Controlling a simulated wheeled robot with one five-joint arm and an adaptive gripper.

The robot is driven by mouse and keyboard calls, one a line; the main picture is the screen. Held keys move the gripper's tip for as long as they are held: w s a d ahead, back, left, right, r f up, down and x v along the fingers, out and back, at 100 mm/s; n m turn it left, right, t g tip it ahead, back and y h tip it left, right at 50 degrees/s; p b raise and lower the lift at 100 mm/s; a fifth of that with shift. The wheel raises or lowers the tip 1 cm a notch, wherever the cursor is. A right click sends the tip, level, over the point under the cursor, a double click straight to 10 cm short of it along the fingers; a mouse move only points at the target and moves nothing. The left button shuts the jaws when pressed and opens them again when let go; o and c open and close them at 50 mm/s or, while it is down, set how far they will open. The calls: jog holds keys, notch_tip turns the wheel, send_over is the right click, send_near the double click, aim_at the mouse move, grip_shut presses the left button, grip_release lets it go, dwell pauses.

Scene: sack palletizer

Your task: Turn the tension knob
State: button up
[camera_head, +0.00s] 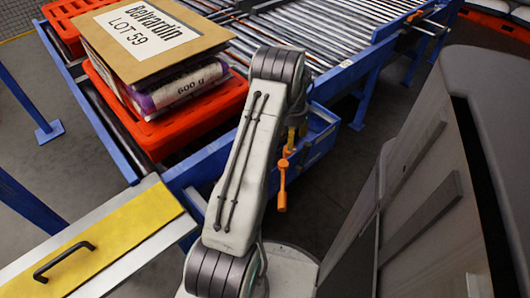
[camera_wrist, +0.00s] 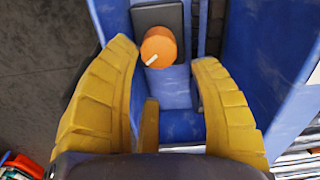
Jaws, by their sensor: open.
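The tension knob (camera_wrist: 160,46) is a round orange knob with a white pointer mark, on a dark plate (camera_wrist: 174,18) fixed to a blue frame, in the wrist view. The white mark points to the lower left. My gripper (camera_wrist: 166,52) has two yellow ribbed fingers, spread apart, one on each side of the knob. The knob lies between the fingertips in the picture, with visible gaps on both sides. Nothing is held. I cannot tell how far the fingertips are from the plate. In the head view my arm hides the knob and most of the gripper.
A roller conveyor (camera_head: 310,35) with blue rails runs across the back. An orange pallet (camera_head: 180,128) carries stacked sacks under a cardboard sheet (camera_head: 150,35) labelled Belvardin LOT 59. A yellow panel with a black handle (camera_head: 64,262) is at lower left. A large grey body stands at right.

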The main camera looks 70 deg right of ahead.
aim_at(289, 153)
jog(key=shift+s+f+b, duration=0.1)
jog(key=shift+f+b, duration=2.25)
jog(key=shift+f, duration=1.5)
jog(key=shift+r+m, duration=0.1)
jog(key=shift+m, duration=0.2)
jog(key=c, duration=0.9)
